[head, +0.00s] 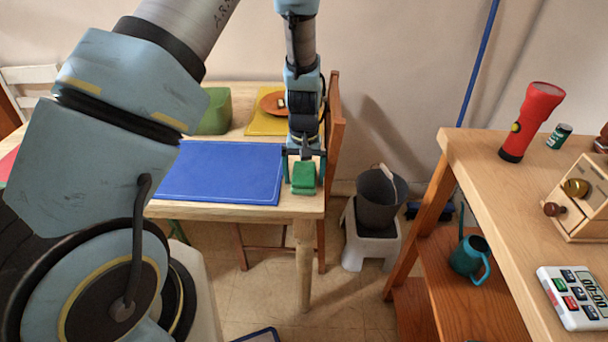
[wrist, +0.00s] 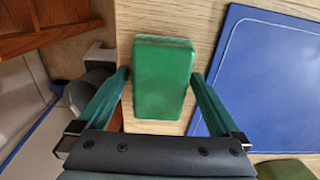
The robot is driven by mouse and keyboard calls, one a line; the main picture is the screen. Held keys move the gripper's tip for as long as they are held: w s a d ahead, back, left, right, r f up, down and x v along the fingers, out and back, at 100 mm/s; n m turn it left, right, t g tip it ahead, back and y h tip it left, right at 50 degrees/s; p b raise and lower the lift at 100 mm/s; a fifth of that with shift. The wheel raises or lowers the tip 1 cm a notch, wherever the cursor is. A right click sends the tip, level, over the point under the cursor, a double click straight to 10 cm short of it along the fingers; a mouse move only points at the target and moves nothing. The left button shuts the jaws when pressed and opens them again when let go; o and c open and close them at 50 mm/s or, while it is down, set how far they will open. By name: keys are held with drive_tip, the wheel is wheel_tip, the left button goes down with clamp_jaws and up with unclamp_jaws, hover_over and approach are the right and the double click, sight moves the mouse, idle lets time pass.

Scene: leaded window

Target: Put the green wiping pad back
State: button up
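The green wiping pad (head: 303,178) lies on the light wooden table (head: 230,211), near its right front corner and right of the blue mat (head: 222,172). My gripper (head: 304,157) points down just above and behind the pad in the head view. In the wrist view my gripper (wrist: 160,76) has one finger on each side of the green pad (wrist: 164,78). The fingers look open, with a narrow gap at the left finger. The right finger is very close to the pad, and I cannot tell whether it touches.
A yellow mat (head: 262,123) with an orange plate (head: 272,102) and a green container (head: 214,112) are at the table's back. A wooden chair (head: 336,125) stands at its right edge. A dark bucket (head: 379,201) sits on a white stool (head: 371,243). A workbench (head: 500,205) stands right.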

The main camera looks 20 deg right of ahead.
sight(304, 172)
wheel_tip(304, 172, up, 12)
drive_tip(key=b, duration=0.2)
drive_tip(key=w+a+r+n, duration=0.1)
drive_tip(key=a+r, duration=0.1)
drive_tip(key=a, duration=0.5)
drive_tip(key=w+a+r+n, duration=0.1)
drive_tip(key=a+r, duration=0.1)
drive_tip(key=a, duration=0.6)
drive_tip(key=s+a+r+n, duration=0.1)
drive_tip(key=s+a, duration=0.2)
drive_tip(key=a, duration=0.4)
drive_tip(key=s+a+r+t, duration=0.1)
drive_tip(key=s+a, duration=0.2)
drive_tip(key=a, duration=0.5)
drive_tip(key=shift+r+n+t, duration=0.2)
drive_tip(key=shift+n+t, duration=0.1)
drive_tip(key=shift+n, duration=0.1)
drive_tip(key=shift+a, duration=0.1)
